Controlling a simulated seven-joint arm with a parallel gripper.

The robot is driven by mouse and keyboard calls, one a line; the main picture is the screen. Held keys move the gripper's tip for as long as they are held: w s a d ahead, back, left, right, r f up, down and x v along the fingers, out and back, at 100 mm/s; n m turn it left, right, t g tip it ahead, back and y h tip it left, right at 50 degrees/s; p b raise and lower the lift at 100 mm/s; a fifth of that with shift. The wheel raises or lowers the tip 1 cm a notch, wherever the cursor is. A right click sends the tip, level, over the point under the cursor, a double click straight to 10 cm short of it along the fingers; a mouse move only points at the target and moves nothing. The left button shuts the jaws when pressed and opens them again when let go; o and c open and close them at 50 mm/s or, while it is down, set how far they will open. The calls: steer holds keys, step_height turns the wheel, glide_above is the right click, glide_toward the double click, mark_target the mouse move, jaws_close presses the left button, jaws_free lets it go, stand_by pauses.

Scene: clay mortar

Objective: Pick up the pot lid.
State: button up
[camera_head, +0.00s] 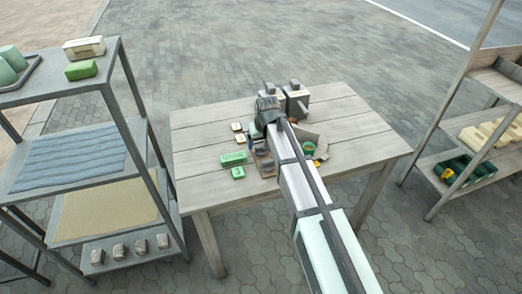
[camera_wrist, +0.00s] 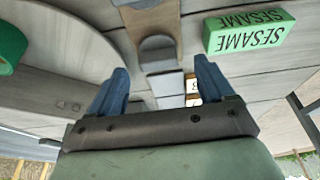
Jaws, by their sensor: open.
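I cannot pick out the pot lid for sure in either view. In the wrist view, a brown piece with a rounded grey part (camera_wrist: 158,48) lies just ahead of the gap between my fingers. A brown board with grey pieces (camera_head: 262,157) shows in the head view beside my arm. My gripper (camera_wrist: 160,70) is open, its two blue fingers apart, with nothing seen held between them. In the head view its end is over the table's middle, largely hidden by my arm.
A green SESAME box (camera_wrist: 250,29) lies to the right in the wrist view. A green ring (camera_wrist: 8,46) and a round-edged wooden tray (camera_wrist: 50,100) are at left. Small labelled boxes (camera_head: 238,127) sit on the wooden table (camera_head: 355,125). Shelves flank it; its right side is clear.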

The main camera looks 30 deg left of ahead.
mark_target(261, 146)
steer(key=x, duration=0.3)
steer(key=shift+f, duration=0.2)
steer(key=c, duration=1.1)
steer(key=shift+r, duration=0.15)
